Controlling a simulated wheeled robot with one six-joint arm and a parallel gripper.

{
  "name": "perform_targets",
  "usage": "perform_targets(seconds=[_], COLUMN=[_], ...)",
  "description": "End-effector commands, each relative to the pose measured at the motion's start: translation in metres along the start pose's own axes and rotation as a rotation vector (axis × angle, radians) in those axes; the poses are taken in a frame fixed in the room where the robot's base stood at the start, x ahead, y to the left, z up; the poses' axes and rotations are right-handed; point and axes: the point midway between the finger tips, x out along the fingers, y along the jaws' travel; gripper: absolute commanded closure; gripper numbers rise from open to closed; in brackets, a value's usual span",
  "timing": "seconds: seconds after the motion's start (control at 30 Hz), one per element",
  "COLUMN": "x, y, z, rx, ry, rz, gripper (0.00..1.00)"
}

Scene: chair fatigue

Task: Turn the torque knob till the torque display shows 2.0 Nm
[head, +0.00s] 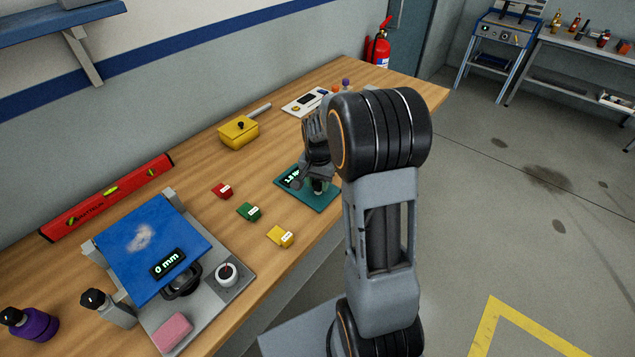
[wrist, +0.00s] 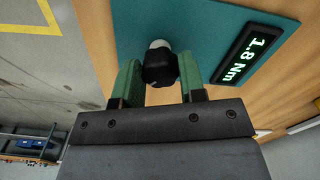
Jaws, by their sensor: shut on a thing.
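The torque display (wrist: 241,54) reads 1.8 Nm in the wrist view. It sits on a teal plate (head: 318,201) on the wooden bench, and in the head view it is partly hidden by my arm. In the head view my gripper (head: 318,185) is over the plate and the knob is mostly hidden.
Red (head: 222,191), green (head: 249,211) and yellow (head: 280,236) blocks lie left of the plate. A blue-topped device (head: 150,245) reading 0 mm stands at the front left. A yellow box (head: 239,133) and a white panel (head: 305,101) sit farther back.

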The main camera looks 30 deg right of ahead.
Motion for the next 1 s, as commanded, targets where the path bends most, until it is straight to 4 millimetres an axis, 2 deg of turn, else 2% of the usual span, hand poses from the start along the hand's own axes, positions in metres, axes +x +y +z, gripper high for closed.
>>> perform_targets(seconds=[0.63, 0.67, 0.9, 1.0], x=[-0.0006, -0.0006, -0.0003, -0.0002], y=[0.0003, 0.0003, -0.0002, -0.0003], z=[-0.0007, -0.0007, -0.0002, 0.0000], rx=[0.040, 0.040, 0.039, 0.039], ry=[0.002, 0.002, 0.001, 0.001], rz=[0.000, 0.000, 0.000, 0.000], gripper=[0.86, 0.60, 0.37, 0.37])
